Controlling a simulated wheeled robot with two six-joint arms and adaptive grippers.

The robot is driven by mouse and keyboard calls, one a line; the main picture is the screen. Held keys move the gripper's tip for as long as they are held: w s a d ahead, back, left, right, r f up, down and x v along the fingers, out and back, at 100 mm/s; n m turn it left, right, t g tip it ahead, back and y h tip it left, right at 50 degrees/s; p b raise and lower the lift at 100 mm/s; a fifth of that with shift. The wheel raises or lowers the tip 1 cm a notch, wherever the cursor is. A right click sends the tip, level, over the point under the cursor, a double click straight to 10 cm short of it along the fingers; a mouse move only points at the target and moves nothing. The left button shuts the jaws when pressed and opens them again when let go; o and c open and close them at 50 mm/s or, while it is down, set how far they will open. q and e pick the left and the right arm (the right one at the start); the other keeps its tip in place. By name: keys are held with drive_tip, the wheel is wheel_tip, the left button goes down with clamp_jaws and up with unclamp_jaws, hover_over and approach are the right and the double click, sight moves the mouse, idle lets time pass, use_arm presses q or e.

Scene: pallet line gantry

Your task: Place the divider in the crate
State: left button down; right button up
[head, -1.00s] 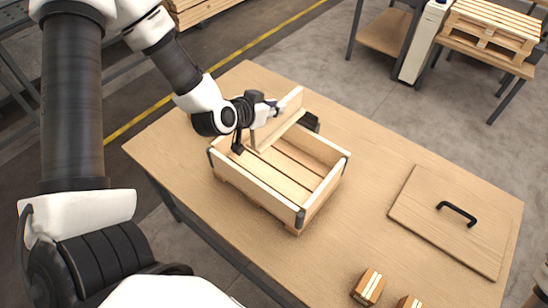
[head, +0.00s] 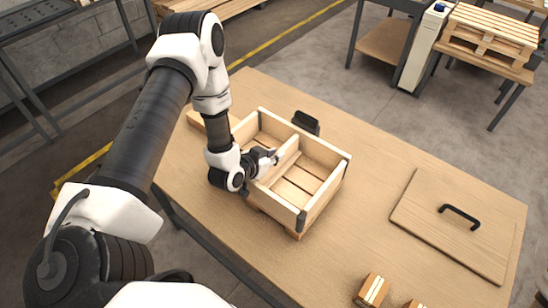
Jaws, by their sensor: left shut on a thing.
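The wooden crate (head: 325,192) with dark corner brackets stands on the workbench, open at the top. The divider (head: 288,156), a thin pale wooden board, is upright inside the crate, crosswise near its middle. Slats of the crate floor show on both sides of it. My left gripper (head: 268,163) is shut on the divider at its near left end, over the crate. The gripper and wrist hide that end, and I cannot tell if the divider's bottom edge touches the crate floor. My right gripper is not in view.
A flat lid board with a black handle (head: 459,216) lies at the right of the workbench (head: 370,175). Small striped wooden blocks (head: 371,290) are at the near edge. A black object (head: 306,122) stands behind the crate. The bench between crate and lid is clear.

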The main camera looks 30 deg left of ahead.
use_arm(q)
drive_tip(key=shift+w+f, duration=0.1)
drive_tip(key=shift+f, duration=0.6)
drive_tip(key=shift+f, duration=0.1)
drive_tip(key=c, duration=1.1)
unclamp_jaws()
drive_tip(key=shift+r, duration=0.2)
drive_tip(key=v, duration=1.2)
